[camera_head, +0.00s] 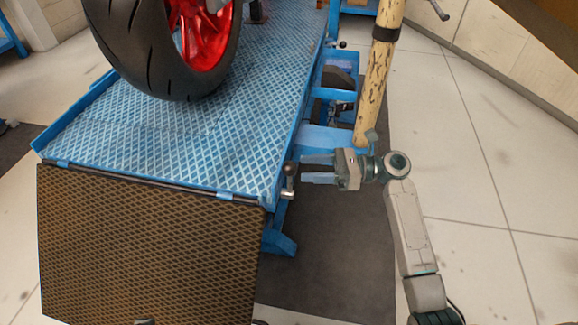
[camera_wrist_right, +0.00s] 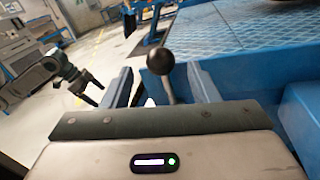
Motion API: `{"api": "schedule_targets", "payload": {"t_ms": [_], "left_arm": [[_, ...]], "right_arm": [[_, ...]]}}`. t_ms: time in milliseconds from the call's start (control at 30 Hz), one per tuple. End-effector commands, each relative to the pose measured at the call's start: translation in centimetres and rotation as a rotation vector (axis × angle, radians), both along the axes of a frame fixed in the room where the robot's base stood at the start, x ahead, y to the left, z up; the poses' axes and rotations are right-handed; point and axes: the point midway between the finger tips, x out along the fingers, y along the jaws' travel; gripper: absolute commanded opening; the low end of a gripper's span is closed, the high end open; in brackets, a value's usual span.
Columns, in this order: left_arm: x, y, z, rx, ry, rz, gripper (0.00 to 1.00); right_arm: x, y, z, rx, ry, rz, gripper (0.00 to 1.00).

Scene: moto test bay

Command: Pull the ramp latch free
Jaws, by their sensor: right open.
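The ramp latch is a short metal lever with a black ball knob (camera_head: 290,169) at the right front corner of the blue lift table (camera_head: 200,140), beside the ramp hinge. In the right wrist view the knob (camera_wrist_right: 160,61) stands upright between my two fingers. My right gripper (camera_head: 303,168) is open, with its fingertips at the lever from the right. I cannot tell whether a finger touches it. The brown mesh ramp (camera_head: 150,245) hangs at the table's front edge. My left gripper (camera_wrist_right: 88,90) shows small at the left of the wrist view, its fingers apart.
A motorcycle wheel with a red rim (camera_head: 185,45) stands on the table. A worn yellow post (camera_head: 378,85) rises just behind my right gripper. Blue frame parts (camera_head: 335,138) lie close by. Open tiled floor (camera_head: 470,150) is to the right.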

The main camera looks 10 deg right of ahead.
Motion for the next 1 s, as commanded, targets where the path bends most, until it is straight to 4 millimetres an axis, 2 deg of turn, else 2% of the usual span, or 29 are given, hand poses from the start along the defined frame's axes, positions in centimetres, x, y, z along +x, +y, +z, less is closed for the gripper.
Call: {"api": "schedule_targets", "payload": {"t_ms": [100,300,467,700,767,1000], "left_arm": [[0.0,0.0,-0.2,0.000,0.003,0.001,0.88],[0.1,0.0,-0.5,-0.001,0.007,0.002,0.88],[0.1,0.0,-0.6,-0.001,0.005,0.002,0.88],[0.2,0.0,-0.6,-0.001,0.003,0.002,0.88],[0.2,0.0,-0.6,-0.001,0.003,0.002,0.88],[0.2,0.0,-0.6,-0.001,0.003,0.002,0.88]], "right_arm": [[0.3,2.3,0.1,0.004,0.001,0.000,0.54],[0.6,4.8,-0.1,0.001,0.001,-0.001,0.54],[0.7,5.6,-0.1,0.000,0.001,-0.001,0.54],[0.7,5.6,-0.1,-0.001,0.000,-0.002,0.54],[0.7,5.6,-0.1,-0.001,0.000,-0.002,0.46],[0.7,5.6,-0.1,-0.001,0.000,-0.002,0.00]]}}
